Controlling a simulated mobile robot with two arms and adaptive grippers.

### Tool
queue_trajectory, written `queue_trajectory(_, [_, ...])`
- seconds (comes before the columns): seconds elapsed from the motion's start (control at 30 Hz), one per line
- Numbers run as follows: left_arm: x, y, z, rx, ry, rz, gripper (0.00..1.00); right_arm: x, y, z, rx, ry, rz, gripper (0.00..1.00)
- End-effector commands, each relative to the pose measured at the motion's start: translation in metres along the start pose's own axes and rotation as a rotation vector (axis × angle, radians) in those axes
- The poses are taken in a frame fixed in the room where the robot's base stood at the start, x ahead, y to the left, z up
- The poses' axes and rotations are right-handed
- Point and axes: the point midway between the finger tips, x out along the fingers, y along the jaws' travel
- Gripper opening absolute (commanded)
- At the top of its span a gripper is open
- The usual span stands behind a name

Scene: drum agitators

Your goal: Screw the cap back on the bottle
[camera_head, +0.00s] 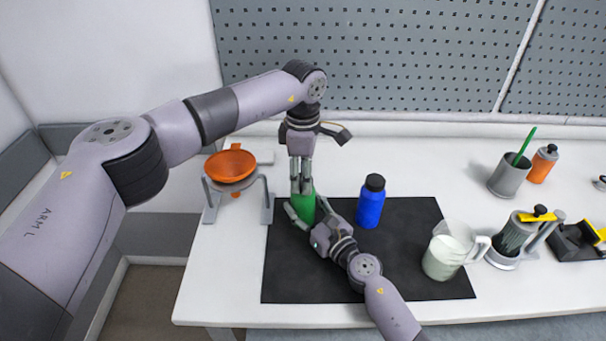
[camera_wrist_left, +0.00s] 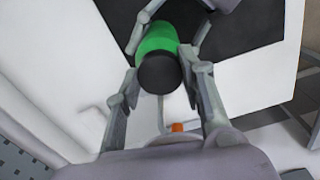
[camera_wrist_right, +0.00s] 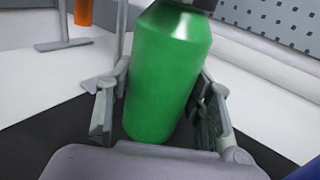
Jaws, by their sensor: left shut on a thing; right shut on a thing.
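A green bottle (camera_head: 308,207) stands upright on the black mat (camera_head: 420,215). It also shows in the left wrist view (camera_wrist_left: 158,38) and fills the middle of the right wrist view (camera_wrist_right: 165,80). My right gripper (camera_head: 306,222) is shut around the bottle's body from the side. A black cap (camera_wrist_left: 159,74) sits at the top of the bottle in the left wrist view. My left gripper (camera_head: 301,185) points down from above and is shut on the cap, one finger on each side. I cannot tell how tightly the cap is seated.
A blue bottle (camera_head: 371,203) with a black cap stands to the right on the mat. An orange funnel (camera_head: 231,166) rests on a grey stand at left. A clear jug (camera_head: 444,258), a grey cup (camera_head: 508,178) and an orange bottle (camera_head: 542,165) stand at right.

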Motion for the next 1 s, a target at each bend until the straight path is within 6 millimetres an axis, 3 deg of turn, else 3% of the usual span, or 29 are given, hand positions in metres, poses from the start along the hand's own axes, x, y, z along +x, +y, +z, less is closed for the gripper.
queue_trajectory(0.13, [0.000, 0.001, -0.001, 0.006, 0.002, 0.002, 0.03, 0.000, 0.000, 0.000, 0.000, 0.000, 0.000, 0.00])
queue_trajectory(0.17, [0.000, 0.001, -0.001, 0.006, 0.002, 0.003, 0.37, 0.000, 0.000, 0.000, 0.000, 0.000, 0.000, 0.00])
queue_trajectory(0.43, [0.000, 0.001, -0.001, 0.004, 0.001, 0.002, 0.55, 0.000, 0.000, 0.000, 0.000, 0.000, 0.000, 0.00])
queue_trajectory(0.77, [-0.001, 0.001, 0.000, 0.004, 0.001, 0.002, 0.57, 0.000, 0.000, 0.000, 0.000, 0.000, 0.000, 0.00])
queue_trajectory(1.0, [-0.025, 0.001, 0.000, 0.004, 0.001, 0.004, 0.57, 0.000, 0.000, 0.000, 0.000, 0.000, 0.000, 0.00])
